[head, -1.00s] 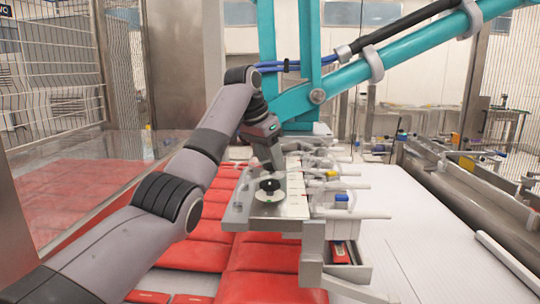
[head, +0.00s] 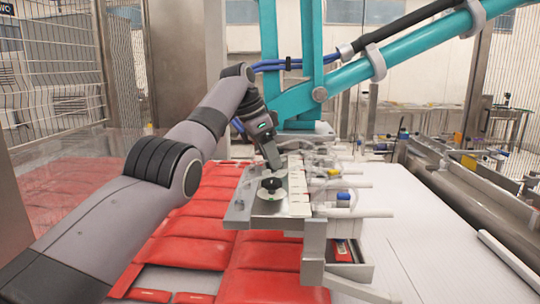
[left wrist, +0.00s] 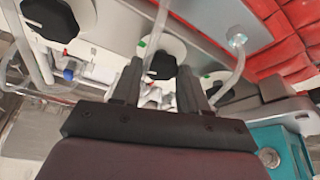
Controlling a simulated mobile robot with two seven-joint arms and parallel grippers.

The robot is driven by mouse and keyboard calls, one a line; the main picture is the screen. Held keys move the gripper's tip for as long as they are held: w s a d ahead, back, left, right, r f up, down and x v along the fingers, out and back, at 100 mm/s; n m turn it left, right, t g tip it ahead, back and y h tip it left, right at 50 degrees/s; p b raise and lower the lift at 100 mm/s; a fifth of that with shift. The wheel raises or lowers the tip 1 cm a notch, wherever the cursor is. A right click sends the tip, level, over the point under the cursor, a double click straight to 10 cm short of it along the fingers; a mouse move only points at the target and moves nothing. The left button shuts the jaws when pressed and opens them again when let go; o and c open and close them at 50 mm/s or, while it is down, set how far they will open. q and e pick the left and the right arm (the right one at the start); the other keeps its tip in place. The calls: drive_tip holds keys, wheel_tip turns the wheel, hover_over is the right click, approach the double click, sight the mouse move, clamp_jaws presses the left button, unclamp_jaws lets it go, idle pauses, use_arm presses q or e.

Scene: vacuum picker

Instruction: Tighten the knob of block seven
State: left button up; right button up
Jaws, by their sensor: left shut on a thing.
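The vacuum picker's metal plate (head: 238,214) carries a row of blocks with black knobs on pale discs. The nearest knob (head: 272,184) stands free in front of my left gripper (head: 274,163). I cannot read block numbers, so I cannot tell which is block seven. In the left wrist view, my left gripper (left wrist: 158,88) has one finger on each side of a black knob (left wrist: 161,66) and is shut on it. Its disc shows a green mark. Another black knob (left wrist: 50,18) is at the upper left, clear of the fingers. My right gripper is out of view.
The teal picker arm (head: 410,50) and blue hoses pass above and behind the gripper. Pale tubes and fittings (head: 342,198) line the plate's right side. Red bags (head: 200,225) lie below at the left. The white surface at right (head: 420,235) is mostly clear.

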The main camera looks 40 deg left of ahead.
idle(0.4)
use_arm(q)
drive_tip(key=o, duration=1.1)
drive_tip(key=shift+c, duration=0.2)
drive_tip(key=shift+v, duration=1.5)
drive_tip(key=s+a+b, duration=0.1)
drive_tip(key=s+b, duration=0.1)
drive_tip(key=b, duration=0.1)
drive_tip(key=s+a+b, duration=0.2)
drive_tip(key=b, duration=0.1)
drive_tip(key=shift+f+b, duration=0.25)
drive_tip(key=shift+b, duration=0.05)
drive_tip(key=s+a+b, duration=0.4)
drive_tip(key=s, duration=0.1)
drive_tip(key=shift+s+r, duration=0.3)
drive_tip(key=shift+s, duration=0.1)
